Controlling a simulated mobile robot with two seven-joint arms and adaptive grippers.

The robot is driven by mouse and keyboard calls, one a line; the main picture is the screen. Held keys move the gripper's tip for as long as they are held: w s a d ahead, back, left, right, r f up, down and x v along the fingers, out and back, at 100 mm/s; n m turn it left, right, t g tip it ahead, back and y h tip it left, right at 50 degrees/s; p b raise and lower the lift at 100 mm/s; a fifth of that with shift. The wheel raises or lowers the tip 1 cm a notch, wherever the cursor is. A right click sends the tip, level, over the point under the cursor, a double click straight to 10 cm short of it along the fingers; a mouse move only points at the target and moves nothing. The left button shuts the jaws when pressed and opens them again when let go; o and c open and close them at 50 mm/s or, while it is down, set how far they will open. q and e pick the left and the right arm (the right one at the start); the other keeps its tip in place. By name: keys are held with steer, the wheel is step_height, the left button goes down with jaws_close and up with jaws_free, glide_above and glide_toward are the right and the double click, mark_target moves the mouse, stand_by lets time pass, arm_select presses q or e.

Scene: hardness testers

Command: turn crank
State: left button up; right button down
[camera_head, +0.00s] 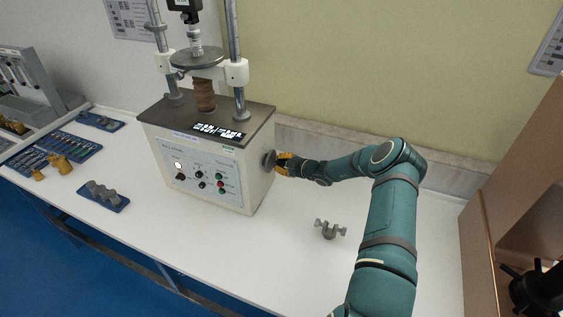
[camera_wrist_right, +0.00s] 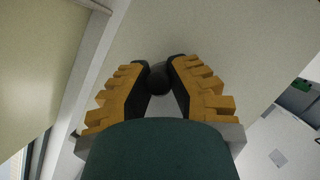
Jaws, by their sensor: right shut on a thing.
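The crank (camera_head: 268,160) shows as a grey round disc on the right side wall of the beige hardness tester (camera_head: 205,165). My right gripper (camera_head: 281,164), with yellow-orange finger pads, reaches it from the right. In the right wrist view the fingers (camera_wrist_right: 159,75) are shut on the crank's dark round knob (camera_wrist_right: 159,80), which sits between the fingertips. The rest of the crank is mostly hidden in that view. My left gripper is not in view.
A grey winged part (camera_head: 329,230) stands on the white table (camera_head: 290,265) below my right arm. Blue trays with small parts, one (camera_head: 103,197) with grey pieces, lie at the left. A brown cabinet (camera_head: 505,190) stands at the right edge. The wall is close behind.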

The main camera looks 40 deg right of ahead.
steer(key=shift+s+a+f+m, duration=0.1)
steer(key=shift+a+f+m, duration=0.1)
steer(key=shift+m, duration=0.1)
stand_by(0.4)
steer(key=c, duration=0.9)
jaws_free()
steer(key=shift+o, duration=0.2)
steer(key=shift+d, duration=0.1)
steer(key=v, duration=1.1)
steer(key=shift+s+d+r, duration=0.2)
steer(key=shift+s+r, duration=0.05)
steer(key=shift+s, duration=0.05)
